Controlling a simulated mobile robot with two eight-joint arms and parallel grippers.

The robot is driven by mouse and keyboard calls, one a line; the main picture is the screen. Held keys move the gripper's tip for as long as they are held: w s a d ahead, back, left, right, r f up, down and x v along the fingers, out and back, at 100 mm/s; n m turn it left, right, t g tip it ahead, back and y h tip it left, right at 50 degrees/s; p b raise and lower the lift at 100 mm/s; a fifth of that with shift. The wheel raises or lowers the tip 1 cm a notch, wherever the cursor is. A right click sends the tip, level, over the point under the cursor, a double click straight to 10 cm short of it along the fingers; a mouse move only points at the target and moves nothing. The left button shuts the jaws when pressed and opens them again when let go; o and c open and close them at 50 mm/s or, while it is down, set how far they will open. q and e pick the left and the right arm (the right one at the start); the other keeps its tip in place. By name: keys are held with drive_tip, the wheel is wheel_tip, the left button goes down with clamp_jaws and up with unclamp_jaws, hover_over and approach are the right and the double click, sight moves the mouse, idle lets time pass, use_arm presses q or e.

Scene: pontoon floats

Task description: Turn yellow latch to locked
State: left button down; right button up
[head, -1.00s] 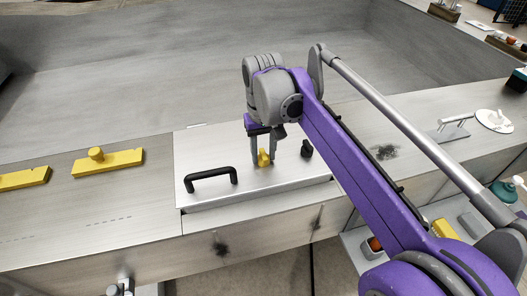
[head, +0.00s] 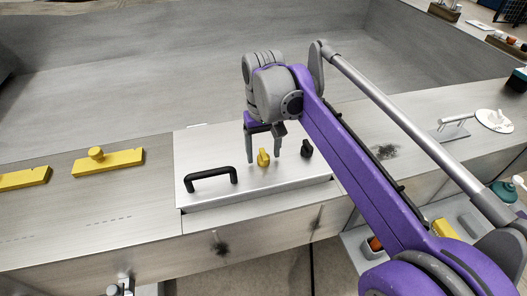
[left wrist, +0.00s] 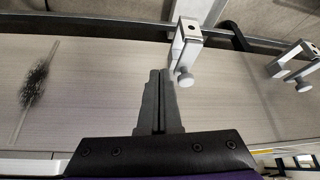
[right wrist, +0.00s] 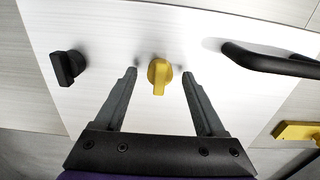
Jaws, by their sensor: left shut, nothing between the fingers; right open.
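The yellow latch (head: 263,158) is a small turn knob on a pale metal panel (head: 220,160). In the right wrist view the latch (right wrist: 158,76) has a round base, and its handle points down the picture. My right gripper (right wrist: 159,72) is open, with one finger on each side of the latch and a gap on both sides. In the head view the right gripper (head: 263,157) is above the panel, its fingertips apparently clear of the surface. My left gripper (left wrist: 158,72) is shut and empty; the head view does not show it.
A black knob (head: 306,148) and a black handle (head: 211,180) flank the latch on the panel. A yellow bar with a knob (head: 108,162) lies to the left. Metal clamps (left wrist: 187,50) stand near the left gripper. The surface around the latch is otherwise clear.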

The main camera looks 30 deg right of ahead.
sight(263, 154)
use_arm(q)
drive_tip(key=shift+w+r+p, duration=0.3)
drive_tip(key=shift+r+p, duration=0.05)
drive_tip(key=shift+r, duration=0.25)
use_arm(e)
wheel_tip(263, 154, up, 10)
drive_tip(key=shift+r, duration=0.15)
